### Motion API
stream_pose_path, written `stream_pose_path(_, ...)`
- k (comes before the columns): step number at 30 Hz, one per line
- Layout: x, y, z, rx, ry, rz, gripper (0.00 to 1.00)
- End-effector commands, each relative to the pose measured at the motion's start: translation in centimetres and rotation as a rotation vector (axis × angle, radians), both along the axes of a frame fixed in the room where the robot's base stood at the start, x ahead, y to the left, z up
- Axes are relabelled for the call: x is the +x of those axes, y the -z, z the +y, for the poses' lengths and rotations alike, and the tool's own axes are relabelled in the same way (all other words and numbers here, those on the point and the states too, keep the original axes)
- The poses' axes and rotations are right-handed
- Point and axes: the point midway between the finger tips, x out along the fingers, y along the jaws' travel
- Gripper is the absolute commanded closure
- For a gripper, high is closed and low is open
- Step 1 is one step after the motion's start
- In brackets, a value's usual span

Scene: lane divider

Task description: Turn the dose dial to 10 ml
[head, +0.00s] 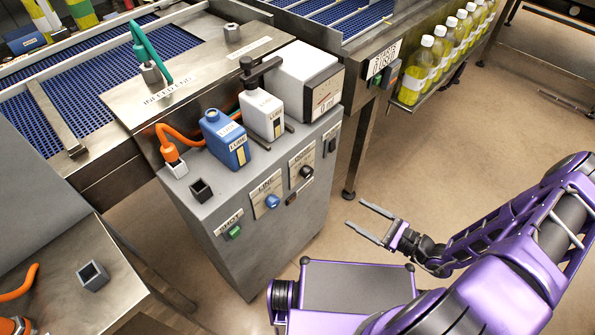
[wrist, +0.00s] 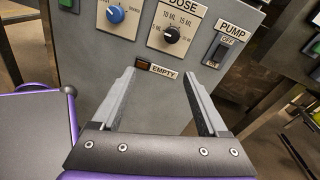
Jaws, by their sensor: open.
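The dose dial (wrist: 171,36) is a black knob on a white plate marked DOSE, on the front of a grey cabinet. The wrist view shows 10 ML and 15 ML marks above it, with smaller marks at its sides. I cannot tell surely which mark its pointer faces. The dial also shows small in the head view (head: 306,171). My gripper (head: 356,213) is open and empty, to the right of the cabinet front in the head view. In the wrist view its two fingers (wrist: 160,75) point towards the panel, below the dial and apart from it.
A blue knob (wrist: 116,14) sits left of the dial, a PUMP switch (wrist: 218,52) right of it, and an EMPTY lamp (wrist: 157,69) below. A green SHOT button (head: 235,232) is farther left. Blue (head: 226,140) and white (head: 262,113) jugs stand on top.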

Motion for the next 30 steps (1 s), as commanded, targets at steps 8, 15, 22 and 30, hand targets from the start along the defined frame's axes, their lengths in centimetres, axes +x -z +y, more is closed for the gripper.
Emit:
stream_pose_path(8,1.4,-1.3,0.7,0.097,0.091,-0.022,0.23)
stream_pose_path(15,4.0,-1.3,4.2,0.096,0.085,-0.021,0.23)
stream_pose_path(22,7.1,-1.2,8.2,0.094,0.084,-0.022,0.23)
stream_pose_path(30,10.2,-1.2,12.1,0.092,0.085,-0.02,0.23)
